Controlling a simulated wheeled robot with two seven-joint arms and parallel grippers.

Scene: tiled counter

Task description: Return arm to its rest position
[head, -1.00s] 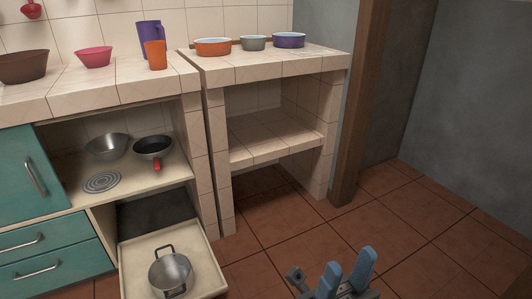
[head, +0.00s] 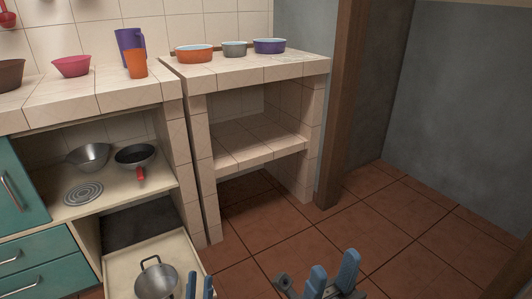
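My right gripper (head: 333,272) is at the bottom of the head view, above the tiled floor. Its two blue fingers stand apart with nothing between them, so it is open. My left gripper (head: 200,287) shows only its two blue fingertips at the bottom edge, in front of the open drawer's right side. A narrow gap shows between them and no object is seen there. The rest of it is out of view.
The open drawer (head: 117,268) holds a metal pot (head: 155,280) close to my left gripper. Red floor (head: 400,230) is clear to the right, before a wooden post (head: 340,120).

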